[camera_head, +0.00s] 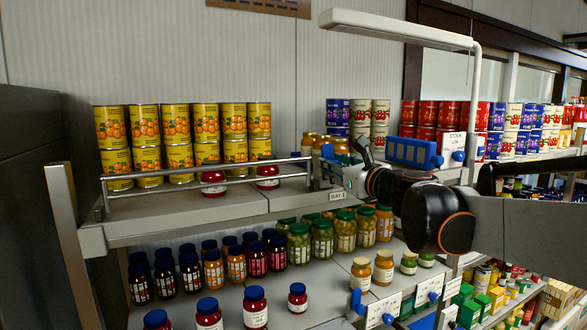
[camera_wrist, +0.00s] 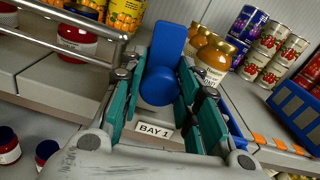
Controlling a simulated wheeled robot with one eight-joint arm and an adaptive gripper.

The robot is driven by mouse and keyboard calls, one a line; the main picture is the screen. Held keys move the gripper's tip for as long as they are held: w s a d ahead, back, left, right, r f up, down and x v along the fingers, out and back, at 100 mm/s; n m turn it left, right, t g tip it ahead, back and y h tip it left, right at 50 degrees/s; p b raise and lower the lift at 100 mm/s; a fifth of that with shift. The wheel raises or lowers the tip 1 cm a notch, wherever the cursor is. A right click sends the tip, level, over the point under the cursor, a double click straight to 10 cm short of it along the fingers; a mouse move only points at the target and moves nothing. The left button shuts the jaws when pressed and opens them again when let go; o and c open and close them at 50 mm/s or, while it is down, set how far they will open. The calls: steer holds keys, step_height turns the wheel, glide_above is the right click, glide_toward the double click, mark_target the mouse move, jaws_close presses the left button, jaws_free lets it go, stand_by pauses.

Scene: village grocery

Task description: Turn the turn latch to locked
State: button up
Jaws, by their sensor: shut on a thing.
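The turn latch (camera_wrist: 160,87) is a blue round knob with a flat blue paddle that points up and leans slightly right in the wrist view. It sits just above a "BAY 1" label (camera_wrist: 154,131), which also shows at the shelf edge in the head view (camera_head: 338,196). My gripper (camera_wrist: 158,88) has its teal-padded fingers on either side of the latch and is shut on it. In the head view my gripper (camera_head: 341,176) reaches the shelf front from the right and hides most of the latch. The locked marking is not visible.
A metal guard rail (camera_head: 210,182) runs left of the latch. Jars with orange lids (camera_wrist: 215,58) stand close behind it. A blue bin (camera_head: 410,152) and a "STOCK" card (camera_head: 453,143) are to the right. Yellow cans (camera_head: 175,125) stand at left, and jars fill the lower shelves.

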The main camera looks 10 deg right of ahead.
steer(key=n+b, duration=0.1)
steer(key=n, duration=0.3)
steer(key=shift+a, duration=0.1)
steer(key=n, duration=0.4)
steer(key=shift+f, duration=0.1)
steer(key=n+b, duration=0.1)
steer(key=n, duration=0.3)
steer(key=shift+n, duration=0.3)
steer(key=shift+s+f+n, duration=0.1)
steer(key=shift+n, duration=1.8)
steer(key=o, duration=1.1)
steer(key=shift+a, duration=0.1)
steer(key=shift+c, duration=0.2)
